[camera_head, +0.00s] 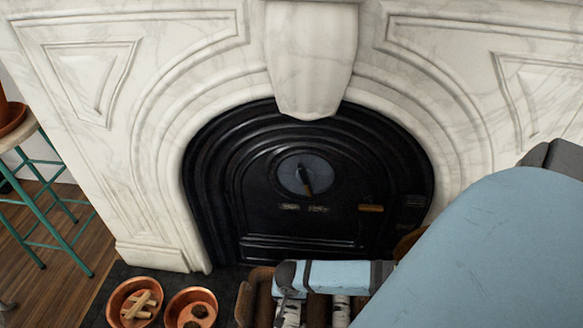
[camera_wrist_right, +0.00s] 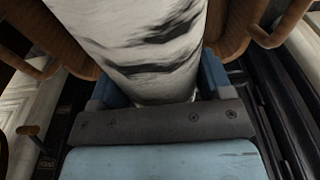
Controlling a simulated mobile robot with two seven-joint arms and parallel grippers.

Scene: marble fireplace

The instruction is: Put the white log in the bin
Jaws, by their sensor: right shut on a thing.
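My right gripper (camera_wrist_right: 160,88) is shut on a white log (camera_wrist_right: 150,45) with dark bark marks, with a blue finger on each side of it in the right wrist view. In the head view my right arm comes in from the right, and the gripper (camera_head: 290,282) is low in the middle. White birch pieces (camera_head: 341,311) show just below it; I cannot tell which one is held. Brown wooden shapes (camera_head: 262,297) around them may be the bin or other logs. Brown wood (camera_wrist_right: 235,32) also flanks the log in the wrist view. My left gripper is not in view.
A black fireplace door (camera_head: 270,215) is shut inside a white marble surround (camera_head: 165,130). Two copper bowls (camera_head: 117,291) (camera_head: 175,303) stand on the dark hearth at lower left. A green-legged stool (camera_head: 62,215) stands at far left on the wooden floor.

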